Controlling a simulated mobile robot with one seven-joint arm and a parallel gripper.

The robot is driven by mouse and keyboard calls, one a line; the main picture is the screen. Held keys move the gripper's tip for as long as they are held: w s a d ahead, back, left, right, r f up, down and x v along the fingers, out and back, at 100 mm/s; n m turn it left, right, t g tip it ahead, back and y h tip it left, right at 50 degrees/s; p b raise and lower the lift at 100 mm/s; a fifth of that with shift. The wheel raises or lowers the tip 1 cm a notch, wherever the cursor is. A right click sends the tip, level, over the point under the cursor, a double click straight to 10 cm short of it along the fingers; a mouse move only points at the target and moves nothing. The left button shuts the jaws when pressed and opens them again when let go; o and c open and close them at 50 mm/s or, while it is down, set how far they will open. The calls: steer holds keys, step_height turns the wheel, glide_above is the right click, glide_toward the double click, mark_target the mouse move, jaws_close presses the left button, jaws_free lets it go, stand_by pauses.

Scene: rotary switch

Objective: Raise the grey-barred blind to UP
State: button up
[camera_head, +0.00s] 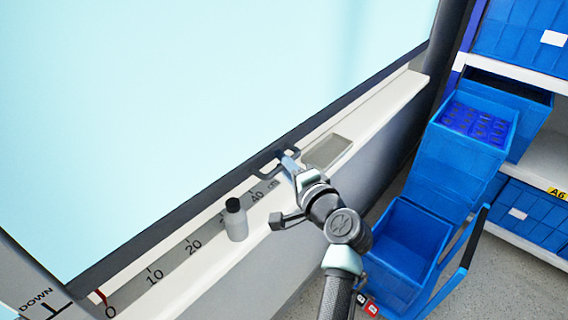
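A large pale window panel (210,85) fills the upper left, with a dark strip along its lower edge. I cannot make out a separate grey bar on a blind. A plate marked DOWN (45,302) with a black line mark is cut off at the lower left corner; the rotary switch's knob and an UP mark are not in view. My gripper (280,160) is over the sill near the dark strip, right of the 40 mark. Its fingers are small and dark against the strip, so whether they are open is unclear. I see nothing held in it.
A grey scale (170,262) marked in cm runs along the white sill (390,95). Blue bins (465,150) and shelves stand at the right.

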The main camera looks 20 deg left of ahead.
jaws_close()
stand_by(1.1)
